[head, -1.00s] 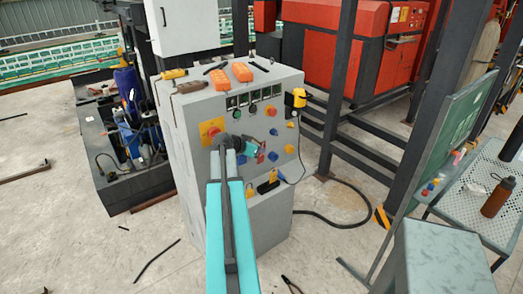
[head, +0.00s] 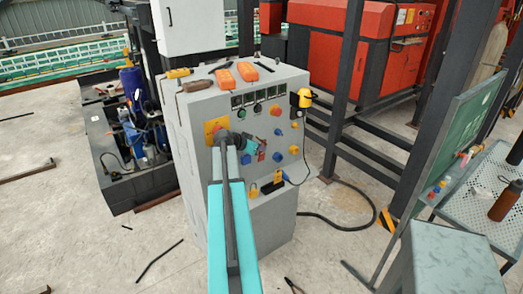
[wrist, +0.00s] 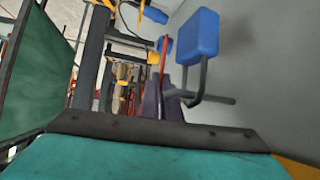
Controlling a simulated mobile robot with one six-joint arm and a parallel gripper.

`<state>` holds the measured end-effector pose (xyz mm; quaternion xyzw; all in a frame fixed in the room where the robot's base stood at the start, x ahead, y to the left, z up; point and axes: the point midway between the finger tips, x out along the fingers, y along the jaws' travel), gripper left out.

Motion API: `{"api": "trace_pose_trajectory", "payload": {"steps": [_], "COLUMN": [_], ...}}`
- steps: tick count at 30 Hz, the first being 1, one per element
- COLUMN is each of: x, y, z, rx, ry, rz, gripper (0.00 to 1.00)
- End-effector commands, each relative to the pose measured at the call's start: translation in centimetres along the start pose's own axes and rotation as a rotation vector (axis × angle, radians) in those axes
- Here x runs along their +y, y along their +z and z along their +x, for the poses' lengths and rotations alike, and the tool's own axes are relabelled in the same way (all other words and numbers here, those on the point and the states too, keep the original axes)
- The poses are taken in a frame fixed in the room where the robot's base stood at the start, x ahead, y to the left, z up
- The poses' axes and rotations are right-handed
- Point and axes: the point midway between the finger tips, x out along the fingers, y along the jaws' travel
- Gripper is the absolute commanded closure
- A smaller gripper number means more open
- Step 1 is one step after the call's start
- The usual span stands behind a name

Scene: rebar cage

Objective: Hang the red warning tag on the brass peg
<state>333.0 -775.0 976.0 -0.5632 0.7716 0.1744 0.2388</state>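My gripper (head: 259,152) is at the front of the grey control cabinet, among its knobs. In the wrist view its dark fingers (wrist: 161,104) are close together, with a thin red strip between and beyond them. This strip looks like the red warning tag (wrist: 163,55) seen nearly edge-on. In the head view the tag (head: 262,156) is a small red patch at the fingertips, apparently held. A blue knob or block (wrist: 197,36) on a grey bracket is right beside the fingers in the wrist view. I cannot pick out the brass peg for certain; it may be hidden.
The grey cabinet (head: 262,222) carries knobs, a red button on a yellow plate (head: 217,130) and a yellow hand unit (head: 302,97). Orange boxes (head: 247,71) lie on top. A green board (head: 455,140) and a perforated table (head: 478,190) stand to the right.

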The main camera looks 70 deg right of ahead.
Motion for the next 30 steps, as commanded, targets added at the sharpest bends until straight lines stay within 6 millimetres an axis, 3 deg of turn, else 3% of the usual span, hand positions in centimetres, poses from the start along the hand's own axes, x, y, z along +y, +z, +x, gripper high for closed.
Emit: {"api": "trace_pose_trajectory", "payload": {"steps": [25,30], "x": [-0.17,-0.17], "y": [-0.01,-0.01], "z": [-0.01,-0.01], "rx": [0.001,0.001], "ry": [-0.001,-0.001], "rz": [0.000,0.000], "gripper": [1.00,0.75]}}
